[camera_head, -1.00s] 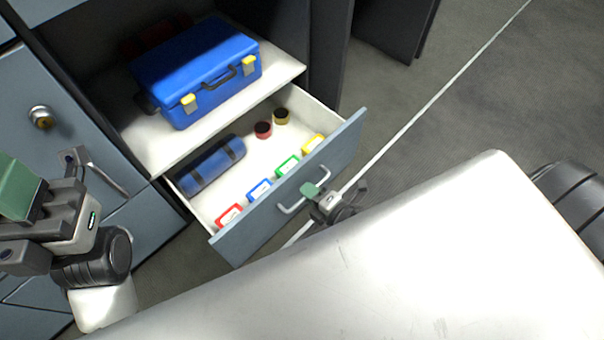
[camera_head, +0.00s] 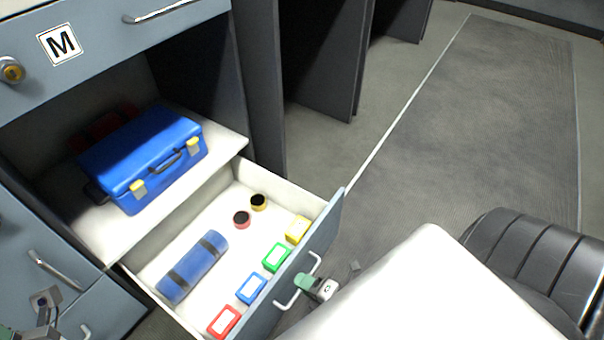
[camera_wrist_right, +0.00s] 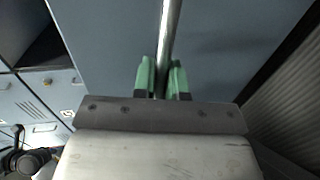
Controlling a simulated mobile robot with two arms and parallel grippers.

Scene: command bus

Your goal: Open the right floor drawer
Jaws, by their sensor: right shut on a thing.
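The right floor drawer (camera_head: 318,240) stands pulled well out below an open shelf, its inside in plain view. Its pale bar handle (camera_head: 285,303) is on the front panel. My right gripper (camera_head: 308,284) is at this handle, shut on it. In the right wrist view the handle bar (camera_wrist_right: 170,40) runs between the two green fingers of my right gripper (camera_wrist_right: 162,80). My left gripper (camera_head: 42,305) shows only in part at the lower left edge, and its fingers are unclear.
The drawer holds a blue roll (camera_head: 193,266), two small round jars (camera_head: 250,210) and several coloured boxes (camera_head: 264,273). A blue case (camera_head: 145,158) sits on the white shelf (camera_head: 225,143) above. Dark panels (camera_head: 320,60) stand behind. The grey floor (camera_head: 470,120) at right is clear.

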